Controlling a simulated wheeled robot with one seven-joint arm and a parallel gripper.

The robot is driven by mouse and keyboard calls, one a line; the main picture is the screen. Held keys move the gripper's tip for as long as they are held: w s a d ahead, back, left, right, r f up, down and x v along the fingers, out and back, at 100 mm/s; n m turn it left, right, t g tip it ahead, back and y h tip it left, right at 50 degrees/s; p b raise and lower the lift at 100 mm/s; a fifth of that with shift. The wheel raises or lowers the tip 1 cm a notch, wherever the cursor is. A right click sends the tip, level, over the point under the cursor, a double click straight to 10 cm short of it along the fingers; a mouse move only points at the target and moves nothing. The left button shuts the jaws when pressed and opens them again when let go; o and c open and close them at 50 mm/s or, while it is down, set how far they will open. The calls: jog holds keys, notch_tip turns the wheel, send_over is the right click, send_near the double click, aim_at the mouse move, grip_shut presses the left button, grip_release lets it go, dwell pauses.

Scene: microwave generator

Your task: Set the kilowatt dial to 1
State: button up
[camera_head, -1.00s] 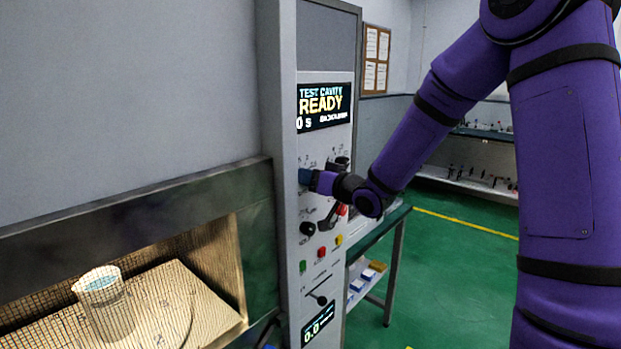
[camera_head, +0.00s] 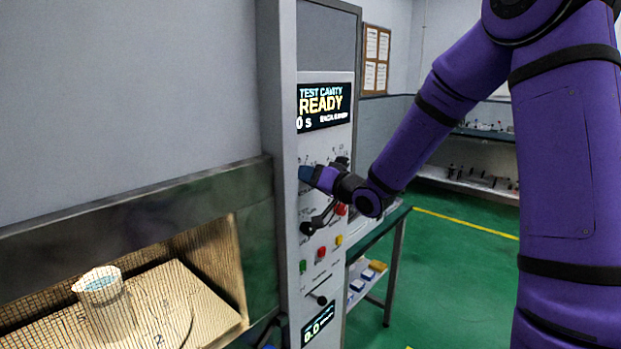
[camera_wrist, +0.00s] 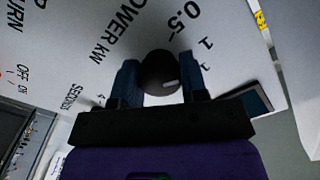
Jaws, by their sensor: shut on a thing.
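The kilowatt dial (camera_wrist: 160,70) is a round black knob with a pale pointer mark, beside the "POWER KW" lettering in the wrist view. The pointer mark faces the lower right, towards the side with the small "1" markings; the exact value it meets is unclear. A "0.5" label (camera_wrist: 178,14) is printed above it. My gripper (camera_wrist: 161,80) is shut on the dial, with one blue finger on each side. In the head view my gripper (camera_head: 306,174) is at the panel and hides the dial.
The control panel (camera_head: 322,149) has a lit "READY" display (camera_head: 323,105). Below my gripper are a black knob (camera_head: 307,228), a red button (camera_head: 341,209) and small coloured buttons. The lit cavity at left holds a cup (camera_head: 105,305) on a turntable. A green bench (camera_head: 372,238) stands behind the panel.

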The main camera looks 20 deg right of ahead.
jog(key=o, duration=0.9)
jog(key=shift+o, duration=0.2)
jog(key=shift+s, duration=0.1)
jog(key=v, duration=1)
jog(key=shift+s+d, duration=0.2)
jog(key=shift+s, duration=0.05)
jog(key=s+d+r+g+h, duration=0.35)
jog(key=s+r+h, duration=0.25)
jog(key=s+h, duration=0.4)
jog(key=s+a+g, duration=0.1)
jog(key=s+g, duration=0.2)
jog(key=s, duration=0.6)
jog(key=s+a+n+g+y, duration=0.1)
jog(key=s+g, duration=0.3)
jog(key=s, duration=0.6)
jog(key=shift+s+a+r, duration=0.15)
jog(key=shift+a+r, duration=0.15)
jog(key=shift+a, duration=0.45)
